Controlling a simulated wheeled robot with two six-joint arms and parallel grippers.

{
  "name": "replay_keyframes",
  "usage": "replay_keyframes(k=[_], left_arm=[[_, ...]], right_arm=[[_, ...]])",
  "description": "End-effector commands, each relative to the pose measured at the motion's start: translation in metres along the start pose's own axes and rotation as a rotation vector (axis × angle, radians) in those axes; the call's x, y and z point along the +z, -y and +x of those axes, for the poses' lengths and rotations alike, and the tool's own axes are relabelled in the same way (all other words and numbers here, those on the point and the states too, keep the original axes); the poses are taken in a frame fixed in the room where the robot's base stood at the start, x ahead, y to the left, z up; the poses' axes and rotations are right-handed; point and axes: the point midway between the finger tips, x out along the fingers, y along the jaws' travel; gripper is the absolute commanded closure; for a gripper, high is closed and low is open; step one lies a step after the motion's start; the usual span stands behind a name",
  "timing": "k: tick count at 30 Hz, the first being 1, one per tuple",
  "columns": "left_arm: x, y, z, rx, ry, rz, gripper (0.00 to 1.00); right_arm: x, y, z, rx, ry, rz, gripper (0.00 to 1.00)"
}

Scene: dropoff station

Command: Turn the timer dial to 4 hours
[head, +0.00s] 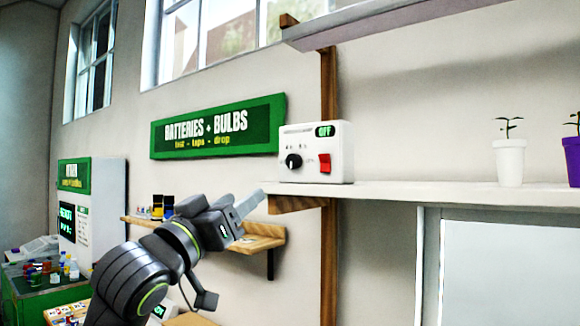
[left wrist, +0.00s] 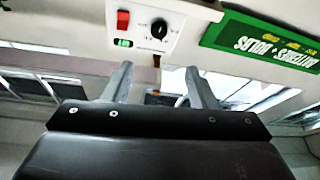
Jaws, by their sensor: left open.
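The timer (head: 314,152) is a white box at the left end of the white shelf. Its black dial (head: 293,161) is on the left of its face, with a red switch (head: 325,163) and a small green display reading OFF (head: 325,131) on the right. My left gripper (head: 252,197) is below and left of the timer, apart from it. In the left wrist view the timer appears upside down, with its dial (left wrist: 159,29) beyond the spread, empty fingers (left wrist: 160,85). The dial's scale marks are too small to read. My right gripper is not in view.
The white shelf (head: 400,192) runs right from the timer, with potted plants (head: 510,160) at its far right. A wooden shelf (head: 258,240) is behind my left gripper. A green sign (head: 218,127) is on the wall. An upper shelf (head: 380,20) overhangs above.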

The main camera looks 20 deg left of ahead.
Motion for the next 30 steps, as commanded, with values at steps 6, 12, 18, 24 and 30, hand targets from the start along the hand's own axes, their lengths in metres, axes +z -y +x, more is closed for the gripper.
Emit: replay_keyframes(k=[6,12,18,24,30], left_arm=[[-0.004,-0.001,0.041,0.000,0.005,-0.008,0.48],[-0.003,-0.001,0.085,0.000,0.006,-0.007,0.48],[-0.003,0.000,0.124,-0.001,0.005,-0.003,0.48],[-0.001,0.000,0.153,-0.001,0.004,-0.002,0.48],[0.001,0.001,0.165,-0.001,0.002,0.001,0.48]], right_arm=[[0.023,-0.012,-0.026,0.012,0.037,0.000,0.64],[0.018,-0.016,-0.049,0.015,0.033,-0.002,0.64],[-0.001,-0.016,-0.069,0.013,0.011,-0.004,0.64],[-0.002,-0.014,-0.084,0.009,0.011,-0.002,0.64],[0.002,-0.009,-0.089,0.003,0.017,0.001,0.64]])
